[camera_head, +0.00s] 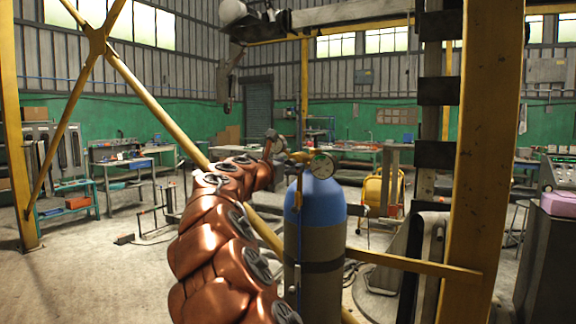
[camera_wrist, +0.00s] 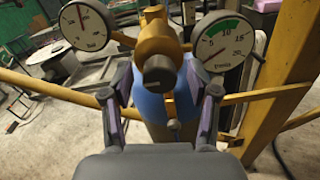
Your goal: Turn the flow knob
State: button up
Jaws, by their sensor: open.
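The flow knob (camera_wrist: 159,71) is a dark round end facing the camera on a brass regulator (camera_wrist: 156,32). In the wrist view, my gripper (camera_wrist: 161,92) is open, one purple-padded finger on each side of the knob; I see no contact. A dial gauge (camera_wrist: 84,27) is at the left and another (camera_wrist: 224,46) with a green band at the right. In the head view the regulator (camera_head: 299,157) and one gauge (camera_head: 322,166) sit atop a gas cylinder (camera_head: 316,203) with a blue shoulder. My copper arm reaches up to it from the left; the knob is not clear there.
Yellow posts and beams (camera_head: 483,150) stand close right of the cylinder, and a diagonal yellow brace (camera_head: 150,95) passes at the left. Workbenches (camera_head: 120,165) line the back. The concrete floor (camera_head: 90,265) at the left is open.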

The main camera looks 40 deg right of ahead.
jog(key=shift+c, duration=0.2)
grip_shut()
dwell(0.4)
jog(key=shift+m, duration=0.3)
jog(key=shift+f+m+t+b, duration=0.1)
jog(key=shift+m+t+b, duration=0.2)
jog(key=shift+m+b, duration=5.6)
jog(key=m+p, duration=0.2)
jog(key=m, duration=0.1)
